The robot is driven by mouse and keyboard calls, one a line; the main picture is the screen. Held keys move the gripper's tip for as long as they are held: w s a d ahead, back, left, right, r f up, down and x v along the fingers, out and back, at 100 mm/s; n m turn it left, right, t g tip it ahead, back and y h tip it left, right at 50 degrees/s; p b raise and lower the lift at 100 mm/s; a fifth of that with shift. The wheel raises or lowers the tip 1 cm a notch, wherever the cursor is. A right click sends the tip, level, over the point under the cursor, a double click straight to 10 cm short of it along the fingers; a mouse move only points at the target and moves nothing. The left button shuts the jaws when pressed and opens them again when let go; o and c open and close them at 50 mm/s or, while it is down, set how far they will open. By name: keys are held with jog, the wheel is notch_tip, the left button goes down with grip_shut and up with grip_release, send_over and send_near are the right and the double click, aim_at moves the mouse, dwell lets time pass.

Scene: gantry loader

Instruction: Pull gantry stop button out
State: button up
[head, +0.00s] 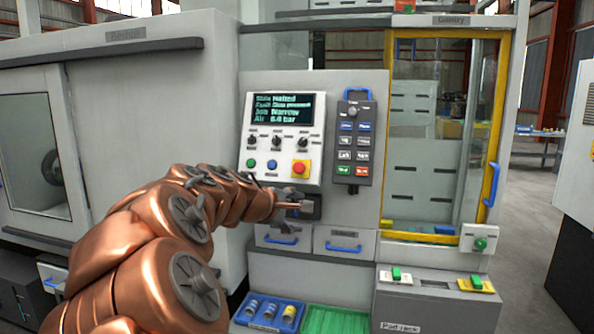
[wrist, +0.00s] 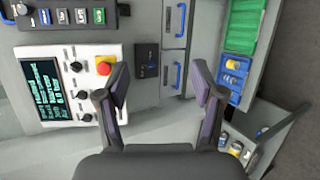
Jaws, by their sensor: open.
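A red mushroom button (head: 300,168) sits on a yellow square at the lower right of the white control panel (head: 259,150). It also shows in the wrist view (wrist: 105,66), near the left finger's tip. My gripper (head: 298,206) is just below the panel, in front of a dark box. In the wrist view my gripper (wrist: 160,78) has its fingers wide apart with nothing between them, and the button lies outside them, to the left. I cannot tell whether the button is pressed in.
A dark pendant (head: 354,140) with several buttons hangs right of the panel. Two drawers (head: 284,237) with blue handles are below. A blue tray (head: 250,318) and a green tray (head: 335,320) lie lower. The panel's screen (head: 283,109) reads "Halted".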

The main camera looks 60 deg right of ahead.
aim_at(298, 170)
jog(key=w+d+r+n+h, duration=0.4)
jog(key=w+d+r+n, duration=0.2)
jog(key=d, duration=0.5)
jog(key=w+d+f+n+t, duration=0.1)
jog(key=w+d+n, duration=0.2)
jog(key=w+d+f+n+t, duration=0.2)
jog(key=w+d+n, duration=0.1)
jog(key=w+d+f+n+t, duration=0.1)
jog(key=w+d+n+t, duration=0.1)
jog(key=w+d+n, duration=0.1)
jog(key=shift+w+d+f+n+p, duration=0.2)
jog(key=shift+n+p, duration=0.15)
jog(key=shift+n, duration=0.25)
jog(key=shift+p+x, duration=1.3)
jog(key=shift+x, duration=1.95)
jog(key=shift+d+r, duration=0.1)
jog(key=shift+r, duration=0.05)
grip_shut()
